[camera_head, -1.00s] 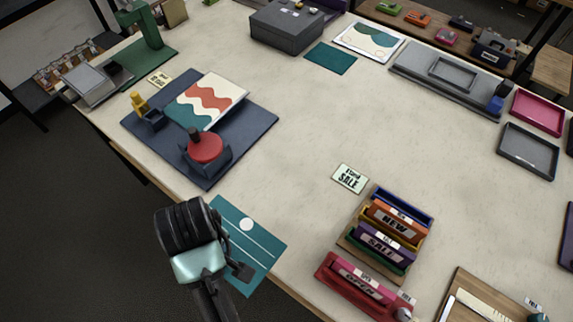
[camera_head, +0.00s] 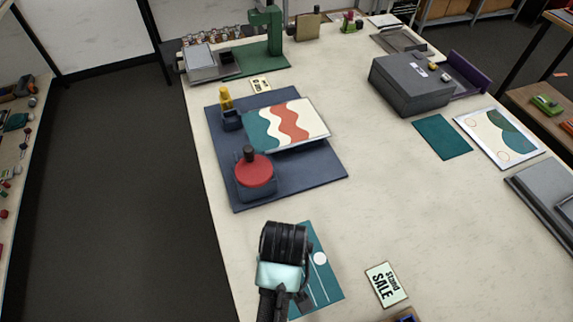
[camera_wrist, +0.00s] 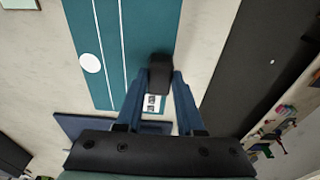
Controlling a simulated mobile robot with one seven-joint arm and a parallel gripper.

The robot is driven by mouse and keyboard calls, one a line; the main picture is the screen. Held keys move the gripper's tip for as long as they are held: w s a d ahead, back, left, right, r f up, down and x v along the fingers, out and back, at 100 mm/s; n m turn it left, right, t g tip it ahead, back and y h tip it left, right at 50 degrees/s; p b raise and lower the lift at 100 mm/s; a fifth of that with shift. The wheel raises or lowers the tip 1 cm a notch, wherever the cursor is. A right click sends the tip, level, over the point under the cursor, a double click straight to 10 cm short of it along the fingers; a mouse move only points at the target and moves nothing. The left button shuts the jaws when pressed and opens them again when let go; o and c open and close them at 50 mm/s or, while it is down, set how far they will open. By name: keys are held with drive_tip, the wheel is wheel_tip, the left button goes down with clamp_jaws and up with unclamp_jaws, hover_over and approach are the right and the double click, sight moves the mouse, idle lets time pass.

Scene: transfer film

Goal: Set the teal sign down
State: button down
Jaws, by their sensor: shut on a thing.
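The teal sign (camera_head: 325,279) is a flat teal panel with a white dot and thin white lines. It shows over the near left part of the pale table, beside and partly behind my arm. In the wrist view the teal sign (camera_wrist: 145,35) stretches away from my fingers. My gripper (camera_head: 303,297) is shut at the sign's edge. In the wrist view my gripper (camera_wrist: 160,77) has its blue fingers closed around a small dark block at that edge. I cannot tell whether the sign touches the table or hangs just above it.
A navy board (camera_head: 290,186) with a wavy-patterned print (camera_head: 290,121) and a red round knob (camera_head: 254,170) lies beyond the sign. A "Stand SALE" card (camera_head: 386,285) lies to the right. The table's (camera_head: 400,205) middle is clear. Dark floor is left of its edge.

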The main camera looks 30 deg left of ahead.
drive_tip(key=shift+f+p, duration=0.3)
drive_tip(key=shift+f, duration=3.05)
